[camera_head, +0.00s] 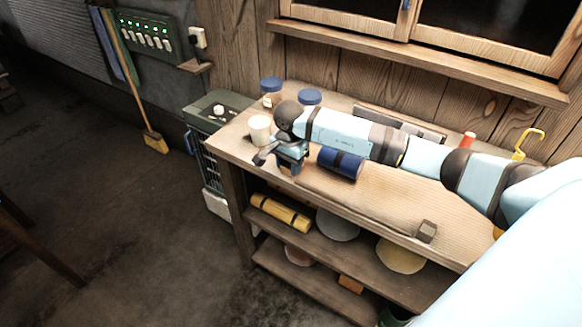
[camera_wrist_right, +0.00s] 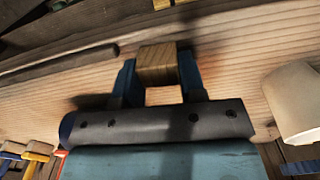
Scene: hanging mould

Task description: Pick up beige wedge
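A small tan wooden block, which looks like the beige wedge (camera_wrist_right: 158,62), is between the two fingers of my right gripper (camera_wrist_right: 157,75) in the right wrist view. The fingers lie against both of its sides, with no clear gap. I cannot tell whether it still touches the wooden bench. In the head view my right gripper (camera_head: 281,158) is low over the bench's front left edge, and the wedge is too small or hidden there. My left gripper is not in view.
A cream pot (camera_head: 260,130) stands beside the gripper, with blue-lidded jars (camera_head: 310,97) behind. A dark blue roll (camera_head: 340,163) lies to the right on the bench (camera_head: 385,195). A small grey-brown block (camera_head: 427,231) sits near the front edge. A yellow roll (camera_head: 278,213) is on the shelf below.

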